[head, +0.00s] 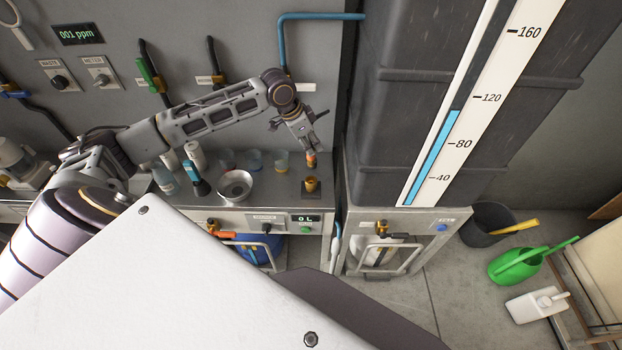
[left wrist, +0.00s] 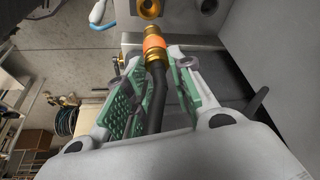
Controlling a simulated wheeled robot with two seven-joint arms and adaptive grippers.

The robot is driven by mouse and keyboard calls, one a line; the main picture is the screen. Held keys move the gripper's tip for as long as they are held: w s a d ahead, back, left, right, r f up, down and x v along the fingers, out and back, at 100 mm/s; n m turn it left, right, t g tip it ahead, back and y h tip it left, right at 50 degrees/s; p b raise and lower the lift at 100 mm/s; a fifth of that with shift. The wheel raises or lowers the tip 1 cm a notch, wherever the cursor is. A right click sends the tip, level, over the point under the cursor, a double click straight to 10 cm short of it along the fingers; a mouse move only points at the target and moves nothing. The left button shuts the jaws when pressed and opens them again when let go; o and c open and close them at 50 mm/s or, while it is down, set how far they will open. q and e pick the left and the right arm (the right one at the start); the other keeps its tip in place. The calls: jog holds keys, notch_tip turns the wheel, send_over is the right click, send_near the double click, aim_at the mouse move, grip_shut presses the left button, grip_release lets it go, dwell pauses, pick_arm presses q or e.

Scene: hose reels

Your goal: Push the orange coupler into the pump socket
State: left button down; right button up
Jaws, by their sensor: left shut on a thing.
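The orange coupler (head: 311,158) points down from my left gripper (head: 306,143) in the head view. In the left wrist view the coupler (left wrist: 154,42) has an orange band between brass ends, with a black hose (left wrist: 156,92) running back from it. The green-padded fingers of my left gripper (left wrist: 160,64) are on both sides of its rear end, shut on it. The brass pump socket (head: 312,184) stands on the counter just below the coupler, a small gap apart. A brass ring, likely this socket (left wrist: 149,7), shows past the coupler's tip. My right gripper is not in view.
A metal bowl (head: 235,185), a blue-and-black tool (head: 195,178) and several cups stand on the counter left of the socket. A large grey tank (head: 415,100) with a level scale rises to its right. A green watering can (head: 517,264) is on the floor.

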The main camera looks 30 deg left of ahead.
aim_at(311, 165)
pick_arm(q)
jog(key=shift+f, duration=2.4)
jog(key=shift+f, duration=2.5)
jog(key=shift+f+p, duration=0.1)
jog(key=shift+p, duration=0.25)
jog(key=c, duration=1.2)
grip_release()
jog(key=shift+c, duration=0.2)
jog(key=v, duration=1.2)
